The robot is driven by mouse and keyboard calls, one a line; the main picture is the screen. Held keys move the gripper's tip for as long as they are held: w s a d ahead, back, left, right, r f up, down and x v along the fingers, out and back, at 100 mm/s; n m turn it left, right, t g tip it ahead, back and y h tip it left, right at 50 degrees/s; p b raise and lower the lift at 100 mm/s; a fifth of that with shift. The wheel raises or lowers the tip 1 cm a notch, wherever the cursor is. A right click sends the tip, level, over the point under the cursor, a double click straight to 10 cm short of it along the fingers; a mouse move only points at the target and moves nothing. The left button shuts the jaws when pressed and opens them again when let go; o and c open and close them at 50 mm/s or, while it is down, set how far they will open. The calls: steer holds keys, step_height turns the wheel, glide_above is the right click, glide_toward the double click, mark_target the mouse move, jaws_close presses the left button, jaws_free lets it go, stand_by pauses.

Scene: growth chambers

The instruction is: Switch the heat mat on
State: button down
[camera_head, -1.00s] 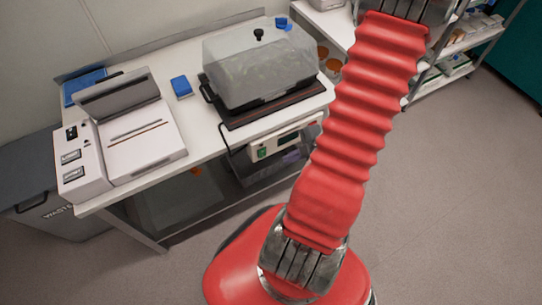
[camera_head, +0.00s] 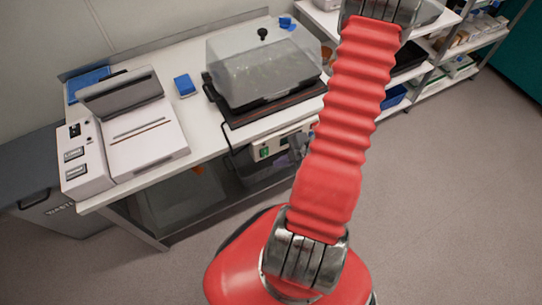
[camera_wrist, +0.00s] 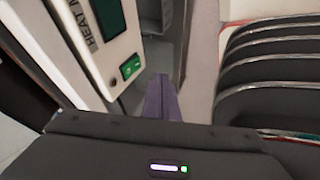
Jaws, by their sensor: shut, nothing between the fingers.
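The heat mat (camera_head: 232,119), dark with a reddish edge, lies on the white bench under a clear-domed propagator (camera_head: 265,68). Its pale control box (camera_head: 254,155) hangs under the bench's front edge, with a green rocker switch (camera_head: 264,152). In the wrist view the control box (camera_wrist: 78,28) shows part of a "HEAT" label, a dark green display (camera_wrist: 108,18) and the green switch (camera_wrist: 131,68) close up. My gripper (camera_wrist: 161,82) is shut and empty, its purple-grey fingers just right of the switch and apparently apart from it. I cannot tell the switch's position.
A white device with a raised lid (camera_head: 140,125) stands on the bench's left, with a small blue block (camera_head: 184,85) beside it. Shelving (camera_head: 455,50) stands at the back right. The right floor is clear.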

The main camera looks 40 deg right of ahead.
mark_target(265, 153)
steer(key=w+f, duration=0.3)
steer(key=w, duration=0.2)
steer(key=shift+w+d, duration=0.2)
steer(key=shift+d, duration=0.05)
steer(key=shift+w, duration=0.2)
stand_by(0.3)
